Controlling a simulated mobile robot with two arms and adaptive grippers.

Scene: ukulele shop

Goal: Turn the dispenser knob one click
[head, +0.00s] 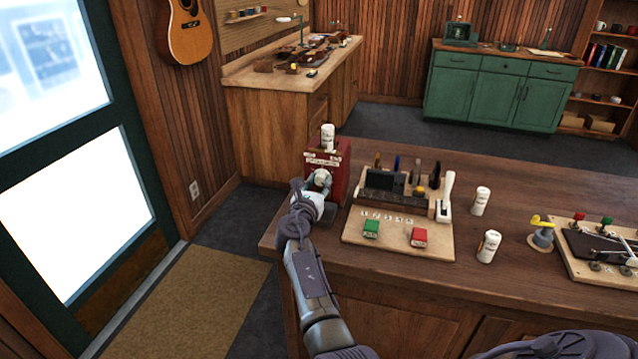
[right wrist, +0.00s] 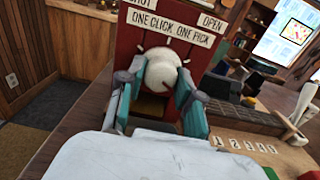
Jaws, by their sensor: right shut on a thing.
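The red dispenser (head: 342,170) stands at the left end of the wooden counter. My right gripper (head: 318,185) is at the dispenser's front. In the right wrist view its two teal-sided fingers (right wrist: 160,88) are closed on the knob from both sides. My left gripper is not in view.
A white bottle (head: 327,137) stands on the dispenser. To its right are a tool rack (head: 400,190) and a wooden board (head: 395,238) with a green and a red box. Two more white bottles and a yellow-topped item (head: 541,235) stand farther right.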

